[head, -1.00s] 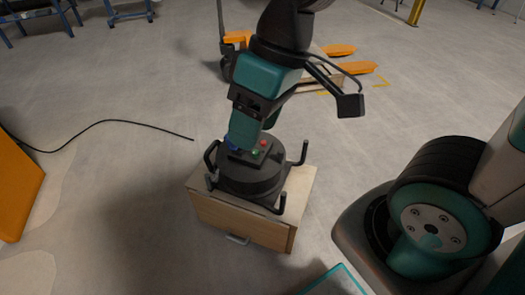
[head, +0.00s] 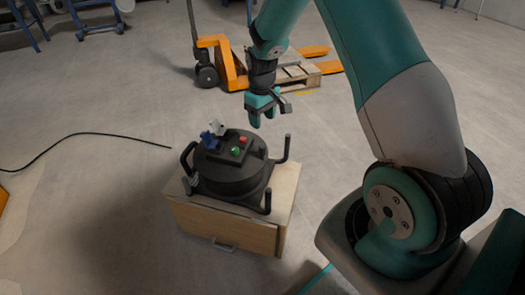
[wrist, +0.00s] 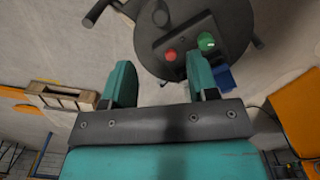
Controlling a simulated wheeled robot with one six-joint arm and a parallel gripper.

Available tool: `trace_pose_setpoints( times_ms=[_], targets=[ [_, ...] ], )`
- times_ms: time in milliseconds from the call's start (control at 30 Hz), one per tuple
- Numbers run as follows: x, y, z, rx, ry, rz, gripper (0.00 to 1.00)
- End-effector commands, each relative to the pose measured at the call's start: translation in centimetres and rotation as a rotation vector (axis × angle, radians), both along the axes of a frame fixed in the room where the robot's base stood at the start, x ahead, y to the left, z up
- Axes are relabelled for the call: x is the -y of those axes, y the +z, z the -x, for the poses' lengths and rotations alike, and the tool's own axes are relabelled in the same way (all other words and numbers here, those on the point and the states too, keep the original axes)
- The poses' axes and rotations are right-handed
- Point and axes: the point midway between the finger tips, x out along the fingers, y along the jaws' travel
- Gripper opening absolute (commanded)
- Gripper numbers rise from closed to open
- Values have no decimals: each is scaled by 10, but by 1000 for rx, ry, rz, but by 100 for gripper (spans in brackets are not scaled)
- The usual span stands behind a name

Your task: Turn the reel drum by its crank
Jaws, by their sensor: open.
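The reel drum (head: 230,175) is a dark, low cylinder standing on a wooden box. On its top plate are a red button (head: 243,139), a green button (head: 236,151), a blue part (head: 209,140) and a small pale part (head: 217,126). Dark bent bars rise around its rim; I cannot tell which part is the crank. My gripper (head: 262,119) is open and empty, above and beyond the drum's far right side. In the wrist view the drum (wrist: 225,20) lies past my open fingers (wrist: 161,82), and the right finger partly covers the blue part (wrist: 224,77).
The wooden box (head: 222,220) has a drawer handle on its front. An orange pallet truck (head: 234,68) with a wooden pallet (head: 290,74) stands behind. A black cable (head: 75,135) lies on the floor at left. Floor around the box is mostly clear.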

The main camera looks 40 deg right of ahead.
Motion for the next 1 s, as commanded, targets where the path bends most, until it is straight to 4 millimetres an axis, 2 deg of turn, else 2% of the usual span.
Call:
trace_pose_setpoints(
  times_ms=[33,200,500,700,1000],
  targets=[
    [0,-17,1,-4,0,-1,54],
    [0,-57,1,-3,0,-1,54],
    [0,-113,0,-1,0,-2,54],
    [0,-128,0,0,0,-2,54],
    [0,-130,0,1,0,-2,54]
  ],
)
